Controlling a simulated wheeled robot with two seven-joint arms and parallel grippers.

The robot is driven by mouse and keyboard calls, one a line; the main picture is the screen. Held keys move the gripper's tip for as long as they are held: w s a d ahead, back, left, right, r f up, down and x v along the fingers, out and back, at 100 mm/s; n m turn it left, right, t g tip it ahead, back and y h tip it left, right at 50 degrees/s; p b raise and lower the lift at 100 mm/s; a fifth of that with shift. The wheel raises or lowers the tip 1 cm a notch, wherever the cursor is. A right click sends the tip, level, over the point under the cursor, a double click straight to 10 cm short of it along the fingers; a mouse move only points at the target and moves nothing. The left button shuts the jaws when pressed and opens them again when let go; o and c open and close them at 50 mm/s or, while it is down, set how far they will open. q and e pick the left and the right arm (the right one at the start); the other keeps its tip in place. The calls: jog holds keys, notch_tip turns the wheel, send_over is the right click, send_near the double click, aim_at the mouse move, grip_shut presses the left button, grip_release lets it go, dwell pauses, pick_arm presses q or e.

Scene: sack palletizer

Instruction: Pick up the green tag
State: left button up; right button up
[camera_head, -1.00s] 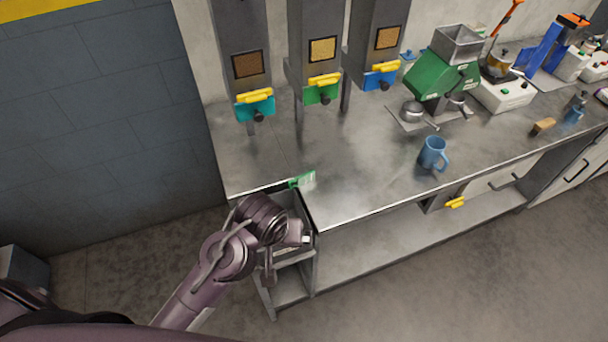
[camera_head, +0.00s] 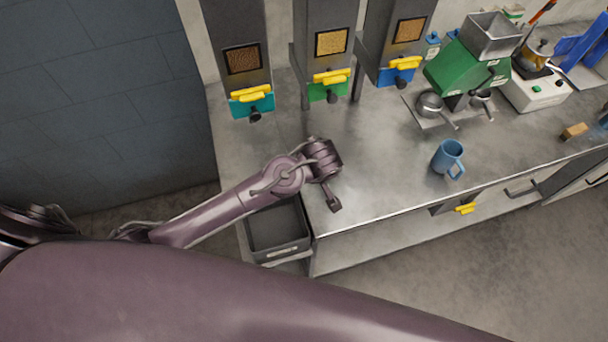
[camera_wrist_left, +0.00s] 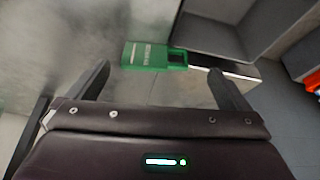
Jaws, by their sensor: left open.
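The green tag (camera_wrist_left: 143,57) lies flat on the grey counter close to its edge, in the left wrist view. It has pale lettering and a dark rectangular slot at its right end. My left gripper (camera_wrist_left: 162,69) is open, with one finger to each side of the tag in that view; no contact shows. In the head view my left gripper (camera_head: 334,204) is over the counter near the front edge, mostly behind its own wrist. The tag is hidden there by my arm. My right gripper is in neither view.
An open grey drawer or bin (camera_head: 278,252) sits below the counter's left front edge. A blue mug (camera_head: 447,157) stands to the right. Dispensers with yellow handles (camera_head: 332,76) and a green grinder (camera_head: 455,70) stand behind. The counter between arm and mug is clear.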

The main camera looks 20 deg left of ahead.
pick_arm(q)
jog(key=x, duration=0.3)
jog(key=shift+w+r+p, duration=0.1)
jog(key=shift+w+p, duration=0.25)
jog(key=shift+p, duration=0.05)
jog(key=shift+x, duration=0.85)
jog(key=shift+r, duration=0.1)
jog(key=shift+c, duration=0.6)
jog(key=c, duration=0.5)
jog(key=shift+c, duration=2)
jog(key=shift+r, duration=0.15)
notch_tip(320, 180, up, 9)
jog(key=shift+d+r+b, duration=0.1)
jog(key=shift+b, duration=1.15)
jog(key=shift+r, duration=0.25)
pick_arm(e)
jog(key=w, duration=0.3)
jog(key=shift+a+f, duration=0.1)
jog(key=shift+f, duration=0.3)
